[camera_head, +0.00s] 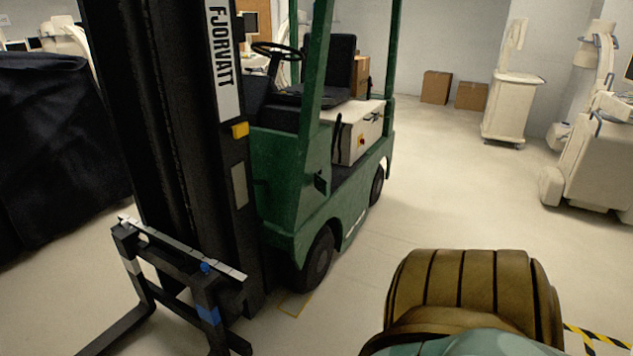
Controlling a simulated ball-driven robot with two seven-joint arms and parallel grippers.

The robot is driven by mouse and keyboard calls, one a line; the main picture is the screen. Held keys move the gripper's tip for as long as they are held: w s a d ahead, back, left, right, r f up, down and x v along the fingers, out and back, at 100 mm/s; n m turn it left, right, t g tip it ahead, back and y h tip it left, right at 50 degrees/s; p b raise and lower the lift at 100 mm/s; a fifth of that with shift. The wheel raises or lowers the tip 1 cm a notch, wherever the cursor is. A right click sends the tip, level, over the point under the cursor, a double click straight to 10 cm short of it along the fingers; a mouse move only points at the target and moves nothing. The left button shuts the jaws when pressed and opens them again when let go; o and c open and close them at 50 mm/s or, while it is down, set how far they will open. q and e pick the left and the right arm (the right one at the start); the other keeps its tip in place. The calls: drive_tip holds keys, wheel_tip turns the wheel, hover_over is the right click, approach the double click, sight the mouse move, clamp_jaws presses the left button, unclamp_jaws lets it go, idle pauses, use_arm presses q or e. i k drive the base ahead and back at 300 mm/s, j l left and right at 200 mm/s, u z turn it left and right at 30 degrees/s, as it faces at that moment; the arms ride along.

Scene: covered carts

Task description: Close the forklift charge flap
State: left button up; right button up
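The green forklift (290,195) stands left of centre, with its black mast (165,120) and forks toward me. A cream box-shaped housing (360,133) with a red and yellow button sits on its side, behind the front post. A small dark part (321,182) sticks out from the green side panel below it. I cannot tell for certain which part is the charge flap, or whether it is open. Neither of my grippers is in view.
The fork carriage (185,262) juts out low at the front left. A black-covered cart (60,150) stands at the left. Cream machines (513,105) stand at the right, and cardboard boxes (436,87) lie by the back wall.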

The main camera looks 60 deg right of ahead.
sight(320, 185)
drive_tip(key=l+z, duration=0.1)
drive_tip(key=z, duration=1.95)
